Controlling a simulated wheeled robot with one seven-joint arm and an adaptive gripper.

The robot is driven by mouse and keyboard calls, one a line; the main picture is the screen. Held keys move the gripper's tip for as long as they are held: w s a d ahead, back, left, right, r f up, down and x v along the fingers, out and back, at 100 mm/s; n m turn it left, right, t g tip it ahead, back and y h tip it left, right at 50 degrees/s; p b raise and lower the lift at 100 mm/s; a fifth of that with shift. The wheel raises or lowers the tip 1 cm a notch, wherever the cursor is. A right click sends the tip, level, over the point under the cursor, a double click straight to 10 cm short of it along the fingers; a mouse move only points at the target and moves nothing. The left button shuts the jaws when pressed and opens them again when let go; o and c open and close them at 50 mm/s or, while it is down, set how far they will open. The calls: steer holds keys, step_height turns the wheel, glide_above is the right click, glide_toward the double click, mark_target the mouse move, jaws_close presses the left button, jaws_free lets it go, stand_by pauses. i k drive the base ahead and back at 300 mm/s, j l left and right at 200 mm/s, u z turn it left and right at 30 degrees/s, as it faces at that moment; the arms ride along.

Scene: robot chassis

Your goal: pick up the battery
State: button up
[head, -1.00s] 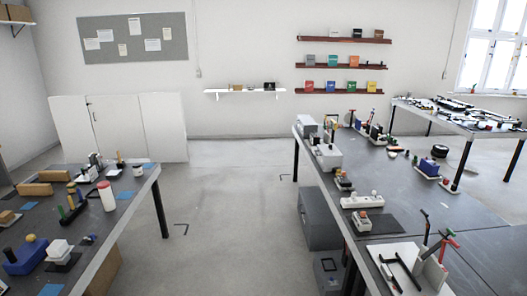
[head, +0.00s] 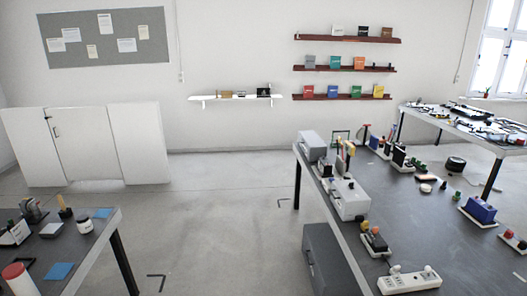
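I cannot pick out the battery with certainty at this distance. A blue block-shaped object (head: 480,209) sits on a white base on the right workbench (head: 400,215); I cannot tell whether it is the battery. Several small dark and coloured items stand along the same bench, too small to identify. My gripper is not in view.
A left workbench (head: 88,258) holds several small items, including a white jar with a red lid (head: 18,278). Between the benches the grey floor (head: 215,220) is clear. White cabinets (head: 85,145) stand by the back wall. A cluttered table (head: 490,128) stands at far right.

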mark_target(325, 167)
steer(key=i, duration=2.05)
steer(key=i+j+z, duration=0.1)
steer(key=i+z, duration=0.2)
steer(key=i, duration=0.25)
steer(key=i+j+z, duration=0.3)
steer(key=i, duration=0.2)
steer(key=i+j+z, duration=0.3)
steer(key=i, duration=0.2)
steer(key=i+j+z, duration=0.6)
steer(key=k+l, duration=0.05)
steer(key=l, duration=0.05)
